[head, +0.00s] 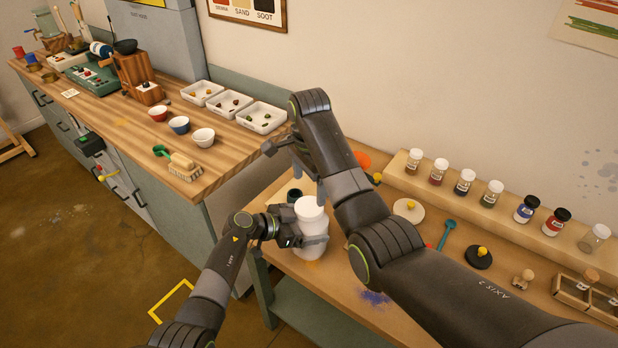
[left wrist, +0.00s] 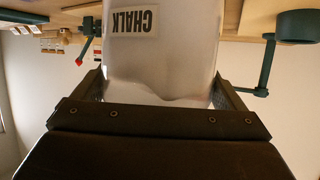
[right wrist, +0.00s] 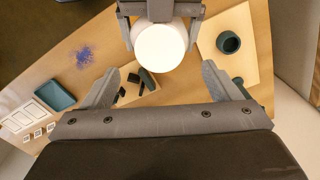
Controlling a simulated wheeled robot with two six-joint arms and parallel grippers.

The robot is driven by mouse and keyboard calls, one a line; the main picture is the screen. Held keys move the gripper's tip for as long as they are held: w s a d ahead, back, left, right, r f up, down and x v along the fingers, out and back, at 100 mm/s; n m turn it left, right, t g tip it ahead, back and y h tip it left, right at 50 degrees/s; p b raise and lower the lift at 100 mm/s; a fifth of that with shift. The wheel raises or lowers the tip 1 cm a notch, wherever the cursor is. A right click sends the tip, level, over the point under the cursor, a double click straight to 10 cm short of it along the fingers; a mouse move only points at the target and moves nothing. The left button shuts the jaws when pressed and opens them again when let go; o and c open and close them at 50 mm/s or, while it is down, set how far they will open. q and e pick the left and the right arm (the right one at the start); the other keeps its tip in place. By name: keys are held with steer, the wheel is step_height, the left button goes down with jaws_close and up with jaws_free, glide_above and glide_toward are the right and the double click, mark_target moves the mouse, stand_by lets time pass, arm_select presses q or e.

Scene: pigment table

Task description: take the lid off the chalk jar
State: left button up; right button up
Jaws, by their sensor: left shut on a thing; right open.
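The white chalk jar (head: 307,238) stands upright at the left end of the low wooden table. Its round white lid (head: 309,207) is on top and also shows from above in the right wrist view (right wrist: 160,47). My left gripper (head: 303,243) is shut around the jar's body. In the left wrist view the jar (left wrist: 190,60) with its CHALK label sits between the fingers (left wrist: 160,92). My right gripper (head: 297,168) is open and empty above the jar. In the right wrist view the lid lies just beyond its fingertips (right wrist: 160,82). Whether the jar's base touches the table is unclear.
A dark green cup (right wrist: 228,42) stands close to the jar. Several pigment jars line the back shelf (head: 437,182). My right arm hides part of the table.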

mark_target(309, 205)
step_height(309, 205, down, 7)
stand_by(0.3)
steer(key=shift+c, duration=0.3)
steer(key=c, duration=0.9)
steer(key=n, duration=0.7)
steer(key=shift+r, duration=0.1)
steer(key=shift+c, duration=0.2)
steer(key=o, duration=1.1)
